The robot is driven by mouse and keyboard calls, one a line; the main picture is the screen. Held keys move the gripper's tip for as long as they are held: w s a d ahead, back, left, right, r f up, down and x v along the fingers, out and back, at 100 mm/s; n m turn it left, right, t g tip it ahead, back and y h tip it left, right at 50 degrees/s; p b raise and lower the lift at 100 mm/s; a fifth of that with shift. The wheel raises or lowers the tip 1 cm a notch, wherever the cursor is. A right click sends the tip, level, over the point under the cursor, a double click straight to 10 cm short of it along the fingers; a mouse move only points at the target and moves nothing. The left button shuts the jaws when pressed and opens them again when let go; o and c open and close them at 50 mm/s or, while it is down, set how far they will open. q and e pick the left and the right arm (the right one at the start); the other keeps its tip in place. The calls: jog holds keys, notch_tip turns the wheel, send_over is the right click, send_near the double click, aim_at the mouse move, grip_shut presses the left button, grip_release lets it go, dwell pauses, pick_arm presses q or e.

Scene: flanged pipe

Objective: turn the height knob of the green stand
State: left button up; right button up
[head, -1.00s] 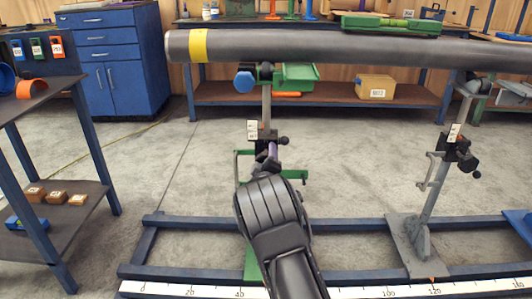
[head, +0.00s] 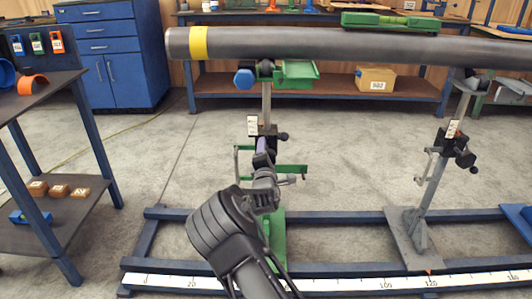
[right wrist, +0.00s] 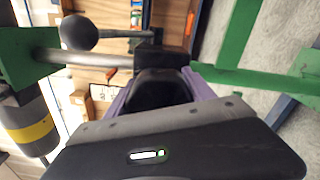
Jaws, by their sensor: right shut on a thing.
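The green stand (head: 279,240) is in the middle of the head view, with a grey post (head: 267,103) rising toward the pipe (head: 330,44). A black clamp block (head: 264,131) sits on the post, with a ball-ended handle (head: 283,136) at its right. The ball also shows at upper left in the right wrist view (right wrist: 79,32). My right gripper (head: 262,150) comes up from below, just under the block. Its purple fingers are shut around the black height knob (right wrist: 155,88), which the hand mostly hides in the head view. My left gripper is out of view.
A grey stand (head: 432,190) holds the pipe farther right. Blue floor rails (head: 340,216) and a white scale strip (head: 340,283) run across the front. A dark shelf table (head: 70,205) stands at left. A workbench (head: 340,93) is behind. Open floor lies between.

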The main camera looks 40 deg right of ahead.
jog(key=shift+n, duration=1.3)
jog(key=o, duration=1.4)
jog(key=shift+c, duration=0.2)
jog(key=p+v, duration=0.1)
jog(key=v, duration=0.7)
